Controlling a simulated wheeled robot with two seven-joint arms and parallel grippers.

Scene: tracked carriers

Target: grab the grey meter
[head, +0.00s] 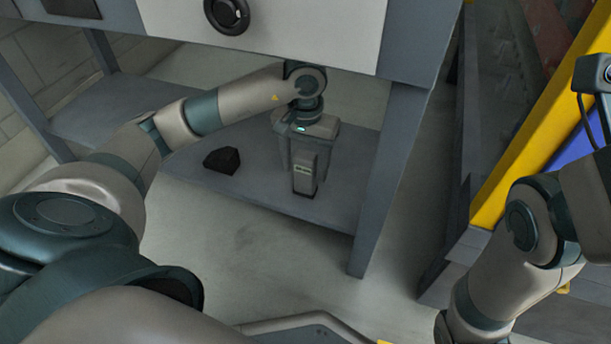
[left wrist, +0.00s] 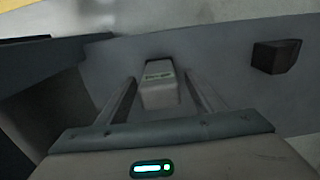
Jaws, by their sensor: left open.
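The grey meter (head: 304,174) stands upright on the low shelf under the workbench in the head view. In the left wrist view the meter (left wrist: 159,84) shows between the two open fingers of my left gripper (left wrist: 158,100). I see a gap on each side, and I cannot tell exactly how deep the fingers reach. My right arm shows at the right edge of the head view, but its gripper is out of view.
A black angular block (head: 222,160) lies on the shelf (head: 265,192) left of the meter; it also shows in the left wrist view (left wrist: 276,56). The bench top hangs above, and a grey bench leg (head: 388,180) stands to the right. A yellow beam (head: 530,120) rises further right.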

